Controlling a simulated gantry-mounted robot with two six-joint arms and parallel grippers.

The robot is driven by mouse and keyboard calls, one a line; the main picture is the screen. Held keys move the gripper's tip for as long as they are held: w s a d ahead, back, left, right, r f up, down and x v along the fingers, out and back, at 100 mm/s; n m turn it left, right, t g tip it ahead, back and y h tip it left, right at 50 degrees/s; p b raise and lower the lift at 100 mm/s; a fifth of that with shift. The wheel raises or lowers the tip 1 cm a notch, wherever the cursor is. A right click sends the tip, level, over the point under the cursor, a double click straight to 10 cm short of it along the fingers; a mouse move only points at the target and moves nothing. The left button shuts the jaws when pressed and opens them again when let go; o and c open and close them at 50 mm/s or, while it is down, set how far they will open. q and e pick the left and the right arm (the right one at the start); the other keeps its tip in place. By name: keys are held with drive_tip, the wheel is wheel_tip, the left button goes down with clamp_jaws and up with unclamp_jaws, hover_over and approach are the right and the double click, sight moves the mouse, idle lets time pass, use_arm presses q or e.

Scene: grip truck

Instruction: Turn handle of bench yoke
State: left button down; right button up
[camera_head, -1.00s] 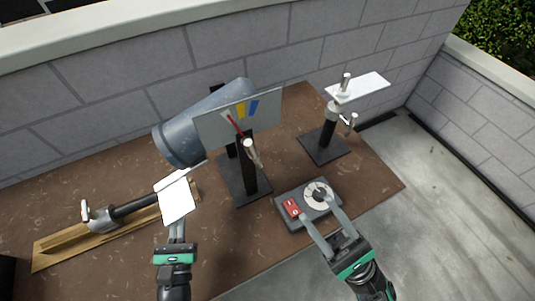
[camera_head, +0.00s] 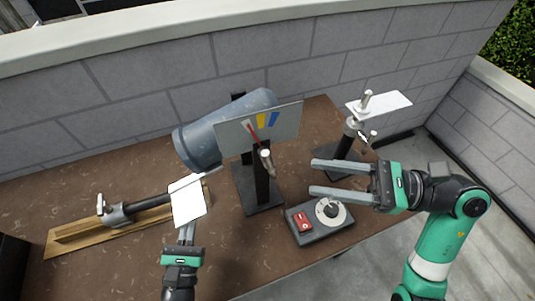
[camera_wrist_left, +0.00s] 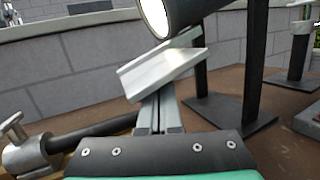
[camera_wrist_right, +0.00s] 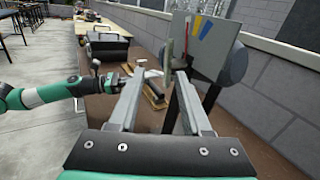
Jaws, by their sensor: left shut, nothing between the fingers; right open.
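The frame I take for the bench yoke (camera_head: 262,192) is a dark upright stand holding a grey-blue cylinder (camera_head: 205,128) behind a panel. A small pale handle (camera_head: 266,160) sticks out from it toward me. My right gripper (camera_head: 314,177) is open, pointing left at the stand, with its fingertips apart from the handle. In the right wrist view the handle (camera_wrist_right: 168,58) appears beyond and between the fingertips (camera_wrist_right: 160,85). My left gripper (camera_head: 187,232) is shut, its tips by a white plate (camera_head: 188,200); the plate (camera_wrist_left: 160,72) lies just beyond the fingers in the left wrist view.
A control box (camera_head: 318,218) with a red switch and dial sits below my right gripper. A stand with a white top plate (camera_head: 380,101) is behind it. A clamp on a wooden board (camera_head: 75,233) lies left. A block wall (camera_head: 320,50) closes the back.

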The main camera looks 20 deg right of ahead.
sight(272, 159)
drive_tip(key=shift+t, duration=0.3)
drive_tip(key=x, duration=0.7)
drive_tip(key=w+r+x, duration=0.1)
drive_tip(key=x, duration=0.2)
drive_tip(key=shift+w, duration=0.2)
clamp_jaws()
